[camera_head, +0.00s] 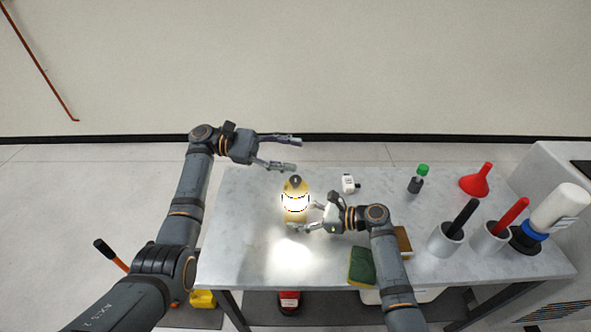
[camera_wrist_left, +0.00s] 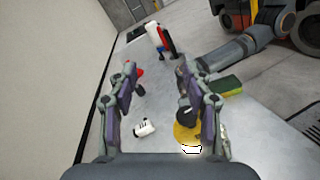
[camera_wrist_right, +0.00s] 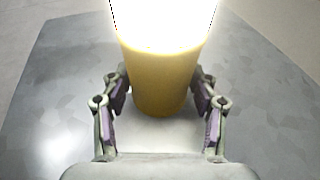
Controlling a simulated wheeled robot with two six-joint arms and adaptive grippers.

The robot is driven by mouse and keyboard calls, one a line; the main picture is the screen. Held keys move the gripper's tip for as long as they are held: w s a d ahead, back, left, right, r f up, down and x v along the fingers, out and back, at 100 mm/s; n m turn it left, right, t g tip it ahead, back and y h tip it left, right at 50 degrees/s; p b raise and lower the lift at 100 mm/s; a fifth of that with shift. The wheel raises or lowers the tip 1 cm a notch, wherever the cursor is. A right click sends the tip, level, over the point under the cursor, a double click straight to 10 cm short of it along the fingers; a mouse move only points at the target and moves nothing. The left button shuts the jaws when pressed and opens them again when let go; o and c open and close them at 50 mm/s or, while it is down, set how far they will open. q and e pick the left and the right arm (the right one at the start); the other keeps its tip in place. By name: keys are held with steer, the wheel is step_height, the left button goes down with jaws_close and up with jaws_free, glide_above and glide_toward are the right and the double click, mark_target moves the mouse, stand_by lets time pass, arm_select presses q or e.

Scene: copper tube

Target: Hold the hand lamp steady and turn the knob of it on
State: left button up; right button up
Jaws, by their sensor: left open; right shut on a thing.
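The yellow hand lamp (camera_head: 296,216) stands upright on the grey table with a bright glowing band around its middle. Its dark knob (camera_head: 295,180) is on top and also shows in the left wrist view (camera_wrist_left: 184,114). My right gripper (camera_head: 312,216) is shut on the lamp's yellow body (camera_wrist_right: 160,85) from the right. My left gripper (camera_head: 295,154) is open and empty, apart from the knob and beyond it toward the wall. In the left wrist view, the knob lies near the right finger.
A small white object (camera_head: 348,184) lies right of the lamp. A sponge (camera_head: 361,266) lies by my right arm. A green-capped bottle (camera_head: 416,182), a red funnel (camera_head: 477,182) and cups with black and red handles (camera_head: 446,240) stand to the right. The table's left part is clear.

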arm_select(q)
steer(key=a+f+m+t, duration=0.5)
steer(key=m+t, duration=0.1)
steer(key=m, duration=0.3)
steer(key=m+t+y, duration=0.1)
steer(key=m+t, duration=0.5)
steer(key=m, duration=0.9)
glide_toward(295, 179)
steer(key=x, duration=1)
steer(key=shift+f, duration=0.25)
